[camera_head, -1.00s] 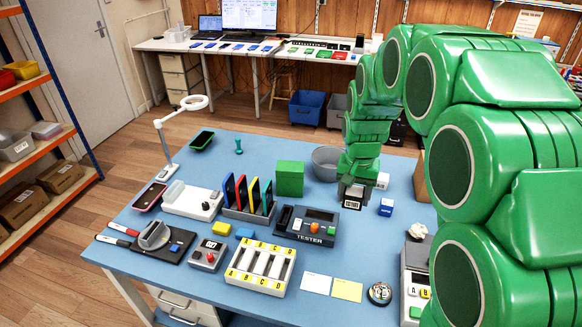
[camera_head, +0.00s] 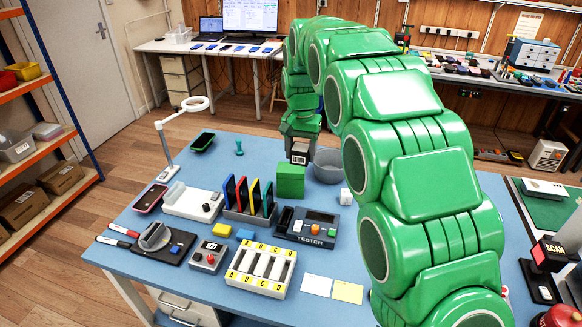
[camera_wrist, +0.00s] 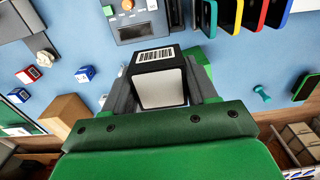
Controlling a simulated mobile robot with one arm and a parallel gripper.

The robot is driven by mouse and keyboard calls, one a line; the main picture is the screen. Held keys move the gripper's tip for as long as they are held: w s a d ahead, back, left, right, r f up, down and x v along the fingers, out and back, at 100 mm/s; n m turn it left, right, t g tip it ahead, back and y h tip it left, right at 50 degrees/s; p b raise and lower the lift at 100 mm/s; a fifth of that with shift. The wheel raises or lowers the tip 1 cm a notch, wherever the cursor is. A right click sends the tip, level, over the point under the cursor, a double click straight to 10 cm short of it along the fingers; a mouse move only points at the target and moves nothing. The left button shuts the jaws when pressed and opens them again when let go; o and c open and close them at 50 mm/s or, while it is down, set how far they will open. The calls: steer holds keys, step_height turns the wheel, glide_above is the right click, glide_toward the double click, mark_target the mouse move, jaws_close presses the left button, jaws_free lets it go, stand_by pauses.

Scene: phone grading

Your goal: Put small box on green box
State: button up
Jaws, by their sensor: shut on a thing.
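The small box, dark with a white barcode label, is in my gripper (camera_head: 299,146). In the head view the small box (camera_head: 299,154) appears at the upper right edge of the green box (camera_head: 290,182), which stands on the blue table. I cannot tell whether the two touch. In the wrist view the small box (camera_wrist: 158,72) sits between both fingers of my gripper (camera_wrist: 163,90), barcode side up in the picture. Part of the green box (camera_wrist: 196,56) shows behind it; the rest is hidden by the small box and gripper.
A grey bin (camera_head: 328,166) stands right of the green box. A rack of coloured phones (camera_head: 249,212) and a tester (camera_head: 308,227) stand in front. A small white box (camera_head: 346,196) is to the right.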

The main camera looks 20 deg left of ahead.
steer(key=shift+w+a+f, duration=0.2)
steer(key=shift+w+a, duration=0.15)
steer(key=shift+w, duration=0.2)
steer(key=shift+w+a+f, duration=1.7)
steer(key=shift+w+f, duration=0.15)
steer(key=shift+w, duration=1.75)
glide_above(291, 168)
steer(key=shift+s+d+f, duration=0.1)
steer(key=shift+s+f, duration=0.05)
steer(key=shift+f, duration=2.35)
steer(key=shift+f, duration=0.15)
steer(key=shift+w+f, duration=0.2)
steer(key=shift+w, duration=0.05)
steer(key=shift+f, duration=1.55)
steer(key=shift+f, duration=0.1)
steer(key=o, duration=1.1)
